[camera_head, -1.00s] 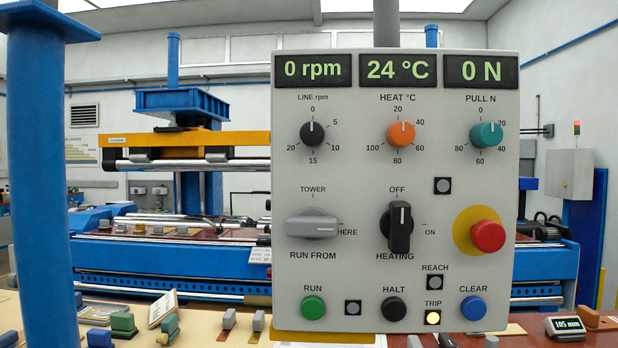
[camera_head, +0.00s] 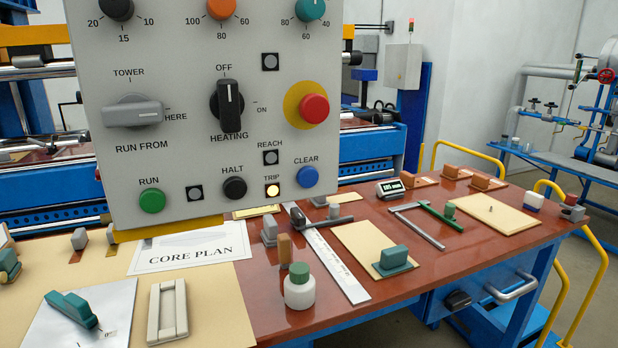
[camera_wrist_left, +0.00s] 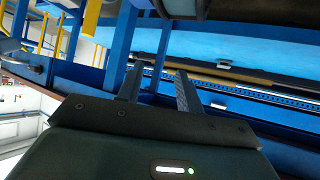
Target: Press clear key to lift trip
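The blue CLEAR key (camera_head: 307,177) sits at the lower right of the grey control panel (camera_head: 100,208) in the head view. The TRIP lamp (camera_head: 273,191) beside it glows pale yellow. The black HALT key (camera_head: 235,188) and green RUN key (camera_head: 152,201) lie further left. The red mushroom button (camera_head: 314,108) sits above the CLEAR key. My left gripper (camera_wrist_left: 158,82) shows only in the left wrist view, where its two fingers stand apart with nothing between them. My right gripper is in neither view.
Yellow rails (camera_head: 590,262) stand at the bench's right end. Open floor lies beyond.

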